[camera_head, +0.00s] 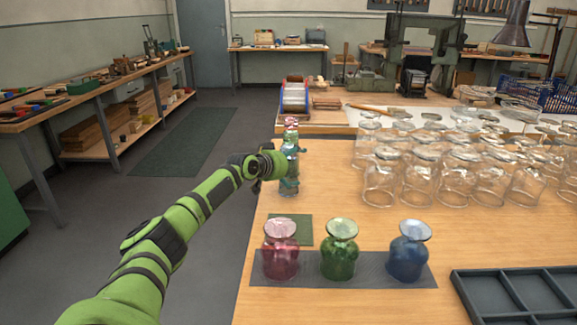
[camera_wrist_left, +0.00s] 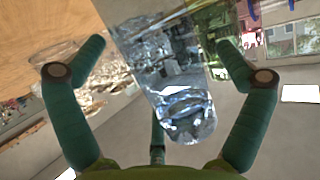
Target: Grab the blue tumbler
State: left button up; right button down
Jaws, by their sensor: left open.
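In the left wrist view a clear, faintly bluish glass (camera_wrist_left: 178,100) lies between the spread fingers of my left gripper (camera_wrist_left: 160,48). I cannot tell whether they touch it. My right gripper is not in view.
Many clear glasses (camera_head: 425,178) crowd the table's right and back. A dark divided tray (camera_head: 462,285) sits at the front right. The dark mat (camera_head: 375,275) lies under the coloured vessels. The middle of the table is bare wood.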

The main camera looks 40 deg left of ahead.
pick_arm(q)
jog(key=c, duration=1.5)
jog(key=shift+r, duration=0.15)
